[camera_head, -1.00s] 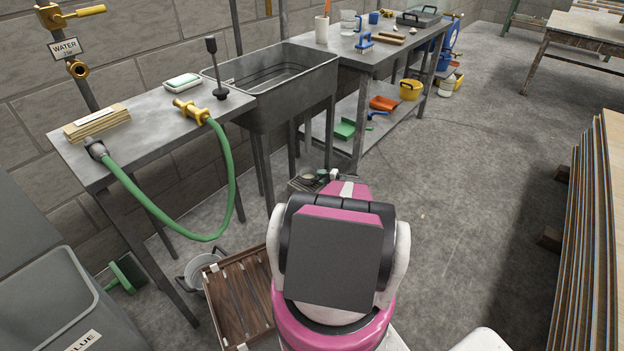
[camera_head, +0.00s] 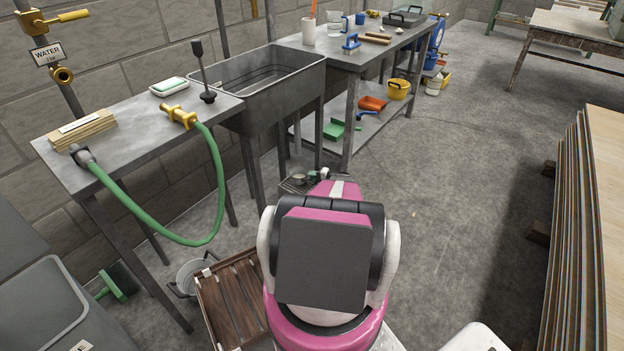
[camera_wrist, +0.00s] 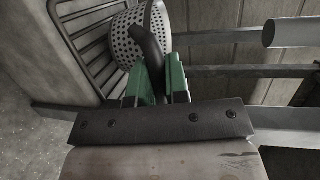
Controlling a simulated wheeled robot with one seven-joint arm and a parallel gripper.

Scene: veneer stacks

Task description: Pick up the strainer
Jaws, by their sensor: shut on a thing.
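The strainer (camera_wrist: 122,38), a pale metal bowl full of small holes with a dark handle (camera_wrist: 149,48), is at the top of the wrist view. My gripper (camera_wrist: 162,82) has green fingers shut on the handle, with the bowl beyond them. In the head view the strainer (camera_head: 298,178) is small beside my gripper (camera_head: 315,177), low near the sink legs and partly hidden by my arm. A ribbed grey tray or rack (camera_wrist: 88,38) lies beside and behind the bowl. I cannot tell whether the bowl touches it.
The metal sink (camera_head: 268,112) and its legs stand just beyond my gripper. A green hose (camera_head: 216,190) hangs from the left bench. A wooden crate (camera_head: 228,295) and a bucket (camera_head: 190,272) are on the floor at left. Open floor lies right, before the stacked sheets (camera_head: 570,230).

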